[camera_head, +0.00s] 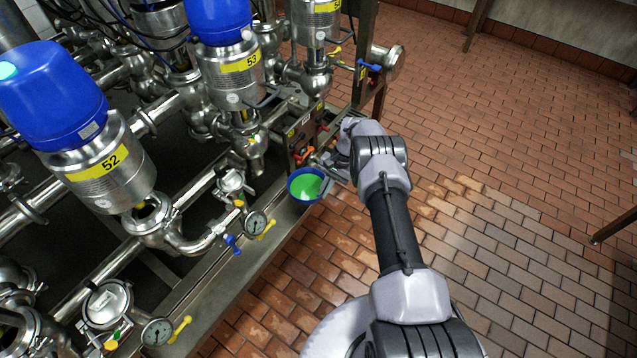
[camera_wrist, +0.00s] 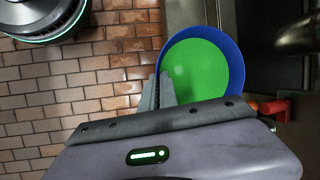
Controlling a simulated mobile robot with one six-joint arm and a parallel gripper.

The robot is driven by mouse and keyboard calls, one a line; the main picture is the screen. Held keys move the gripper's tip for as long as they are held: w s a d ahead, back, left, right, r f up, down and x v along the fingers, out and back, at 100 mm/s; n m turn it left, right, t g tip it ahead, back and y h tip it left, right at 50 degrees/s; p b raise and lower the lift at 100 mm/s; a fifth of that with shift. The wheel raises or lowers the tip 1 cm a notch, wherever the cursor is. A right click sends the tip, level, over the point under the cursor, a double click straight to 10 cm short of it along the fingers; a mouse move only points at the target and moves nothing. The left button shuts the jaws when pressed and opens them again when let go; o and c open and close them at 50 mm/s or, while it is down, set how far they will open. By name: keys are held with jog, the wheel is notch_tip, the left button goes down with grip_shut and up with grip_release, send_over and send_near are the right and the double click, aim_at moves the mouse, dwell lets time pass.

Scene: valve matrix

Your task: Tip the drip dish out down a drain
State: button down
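The drip dish (camera_head: 305,186) is a round blue bowl holding bright green liquid. It appears upright at the outer edge of the metal frame, under the pipework; whether it rests on the frame or hangs clear I cannot tell. My gripper (camera_head: 327,181) is at the dish's right side in the head view. In the wrist view, the fingers of my gripper (camera_wrist: 160,88) are close together at the left rim of the dish (camera_wrist: 236,62), one inside and one outside, and look closed on it. No drain shows in either view.
Steel valves with blue caps (camera_head: 62,95) and pipes fill the left. A pressure gauge (camera_head: 256,223) and small coloured handles are near the dish. The brick-tiled floor (camera_head: 520,200) to the right is mostly open. A metal leg (camera_head: 612,228) enters at the right edge.

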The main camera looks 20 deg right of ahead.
jog(key=shift+w+f, duration=0.1)
jog(key=shift+f, duration=0.2)
jog(key=shift+a+r, duration=0.1)
jog(key=shift+a, duration=0.05)
jog(key=shift+s+a+r+t+h, duration=0.2)
jog(key=shift+r+t+h, duration=0.4)
jog(key=shift+t+h, duration=0.25)
jog(key=shift+s+a+r+t+h, duration=0.15)
jog(key=shift+r+t+h, duration=0.4)
jog(key=shift+t+h, duration=0.35)
jog(key=shift+s+a+r+n+t+h, duration=0.15)
jog(key=shift+a+n+t+h, duration=0.05)
jog(key=shift+t+h, duration=0.25)
jog(key=shift+s+a+r+n+t+h, duration=0.1)
jog(key=shift+s+a+n+t+h, duration=0.1)
jog(key=shift+t+h, duration=0.2)
jog(key=shift+r+t+h+p, duration=0.2)
jog(key=shift+t+h+p, duration=0.25)
jog(key=shift+p, duration=0.7)
jog(key=shift+s+a+f+n+t+h+b, duration=0.15)
jog(key=shift+s+a+t+h+b, duration=0.25)
jog(key=shift+t+h, duration=0.35)
jog(key=shift+s+a+n+t+h+b, duration=0.1)
jog(key=shift+s+a+t+h+b, duration=0.25)
jog(key=shift+t+h, duration=0.4)
jog(key=shift+s+a+f+n+t+h+b, duration=0.15)
jog(key=shift+s+a+t+h+b, duration=0.2)
jog(key=shift+t+h, duration=0.35)
